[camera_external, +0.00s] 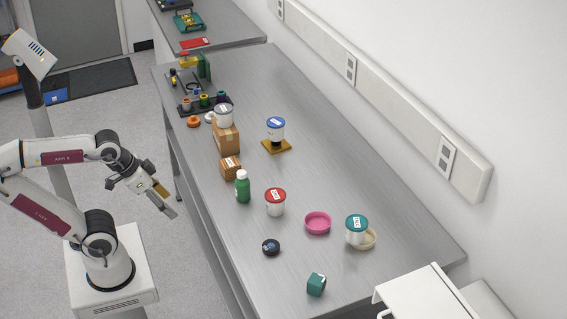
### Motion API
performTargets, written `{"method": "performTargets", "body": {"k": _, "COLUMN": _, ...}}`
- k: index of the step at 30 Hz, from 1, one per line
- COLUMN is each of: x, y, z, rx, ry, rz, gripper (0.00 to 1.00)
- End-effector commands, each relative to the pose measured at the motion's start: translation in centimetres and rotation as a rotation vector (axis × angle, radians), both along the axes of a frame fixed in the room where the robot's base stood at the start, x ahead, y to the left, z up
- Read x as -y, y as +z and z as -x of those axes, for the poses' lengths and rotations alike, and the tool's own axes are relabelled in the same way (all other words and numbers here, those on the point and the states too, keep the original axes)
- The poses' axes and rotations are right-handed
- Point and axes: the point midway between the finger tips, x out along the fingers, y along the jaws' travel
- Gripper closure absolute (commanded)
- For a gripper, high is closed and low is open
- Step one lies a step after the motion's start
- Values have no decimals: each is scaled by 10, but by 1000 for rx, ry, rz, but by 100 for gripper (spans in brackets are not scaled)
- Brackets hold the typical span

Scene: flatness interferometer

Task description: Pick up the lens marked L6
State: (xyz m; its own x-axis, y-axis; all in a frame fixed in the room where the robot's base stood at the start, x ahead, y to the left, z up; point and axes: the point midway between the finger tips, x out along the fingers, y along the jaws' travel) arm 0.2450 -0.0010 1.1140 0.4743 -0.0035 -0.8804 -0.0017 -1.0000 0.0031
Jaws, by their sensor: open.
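No marking L6 can be read at this size, so I cannot tell which thing is the lens. A small dark round piece with a pale mark (271,247) lies on the table near its front edge. White round tubs with labelled lids stand about: a grey-lidded one (223,117) on a cardboard box, a blue-lidded one (276,129) on a black and amber stand, a red-lidded one (275,203), and a teal-lidded one (356,230) at a cream dish. My gripper (167,201) is open, left of the table and apart from everything on it.
The grey table (330,180) has clear room at its middle and right. A green bottle (243,187), small carton (231,168), cardboard box (227,138), pink dish (318,223) and teal block (316,285) stand on it. A dark rack (187,109) is farther back.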

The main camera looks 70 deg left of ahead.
Motion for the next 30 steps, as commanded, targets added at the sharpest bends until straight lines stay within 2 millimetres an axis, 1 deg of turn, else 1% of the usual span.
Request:
{"method": "performTargets", "body": {"k": 5, "x": 12, "y": 3, "z": -14, "rx": 20, "ry": -18, "rz": 32, "gripper": 42}}
{"method": "performTargets", "body": {"k": 8, "x": 26, "y": 6, "z": -30, "rx": 47, "ry": -37, "rz": 70, "gripper": 42}}
{"method": "performTargets", "body": {"k": 11, "x": 44, "y": 11, "z": -51, "rx": 81, "ry": -55, "rz": 120, "gripper": 42}}
{"method": "performTargets", "body": {"k": 15, "x": 73, "y": 19, "z": -84, "rx": 136, "ry": -72, "rz": 198, "gripper": 42}}
{"method": "performTargets", "body": {"k": 21, "x": 111, "y": 29, "z": -130, "rx": 212, "ry": -69, "rz": 301, "gripper": 42}}
{"method": "performTargets", "body": {"k": 30, "x": 157, "y": 34, "z": -192, "rx": 309, "ry": -8, "rz": 419, "gripper": 42}}
